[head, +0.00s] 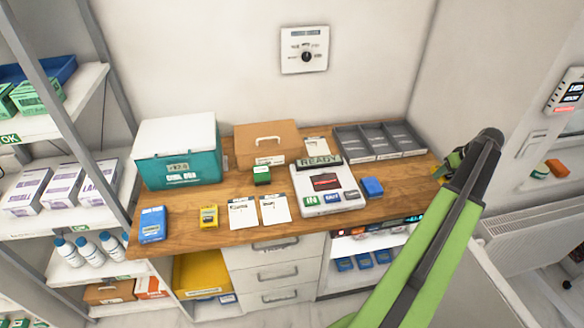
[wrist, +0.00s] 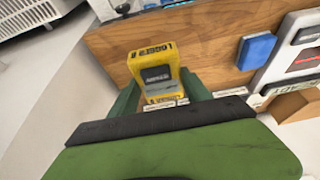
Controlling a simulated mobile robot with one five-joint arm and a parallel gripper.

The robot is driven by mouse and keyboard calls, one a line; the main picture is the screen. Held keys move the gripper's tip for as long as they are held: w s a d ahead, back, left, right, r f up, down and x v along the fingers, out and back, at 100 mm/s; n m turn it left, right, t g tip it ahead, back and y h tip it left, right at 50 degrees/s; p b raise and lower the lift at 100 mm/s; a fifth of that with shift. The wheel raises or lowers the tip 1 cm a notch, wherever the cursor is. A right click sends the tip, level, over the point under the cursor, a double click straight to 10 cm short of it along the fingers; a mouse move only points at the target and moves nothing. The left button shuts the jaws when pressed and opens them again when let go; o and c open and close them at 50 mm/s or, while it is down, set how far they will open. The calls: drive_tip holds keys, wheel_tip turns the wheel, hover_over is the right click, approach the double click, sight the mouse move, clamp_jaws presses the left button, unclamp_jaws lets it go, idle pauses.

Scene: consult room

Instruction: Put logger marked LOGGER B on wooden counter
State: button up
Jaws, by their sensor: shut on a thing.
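My gripper (wrist: 158,92) is shut on a yellow logger (wrist: 152,68) with a grey screen. The lettering on its top starts like LOGGER, but I cannot read the last letter surely. In the head view my gripper (head: 453,163) is at the right end of the wooden counter (head: 178,220), mostly hidden by my arm, with a bit of yellow showing. In the wrist view the logger is in front of the wooden counter (wrist: 120,42); I cannot tell its height above it. A second yellow logger (head: 208,216) stands on the counter at the front left.
Bare wood shows around the yellow logger.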

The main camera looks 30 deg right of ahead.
drive_tip(key=shift+s+r, duration=0.1)
drive_tip(key=shift+s, duration=0.1)
drive_tip(key=b, duration=0.7)
approach(409, 179)
drive_tip(key=shift+w+d+f, duration=0.3)
drive_tip(key=shift+w+f, duration=0.5)
drive_tip(key=shift+w+a, duration=0.1)
drive_tip(key=shift+w, duration=0.25)
wheel_tip(409, 179, down, 4)
drive_tip(key=b, duration=0.4)
drive_tip(key=shift+f, duration=0.15)
drive_tip(key=shift+r, duration=0.2)
drive_tip(key=shift+f, duration=0.15)
drive_tip(key=o, duration=1.5)
drive_tip(key=shift+o, duration=0.2)
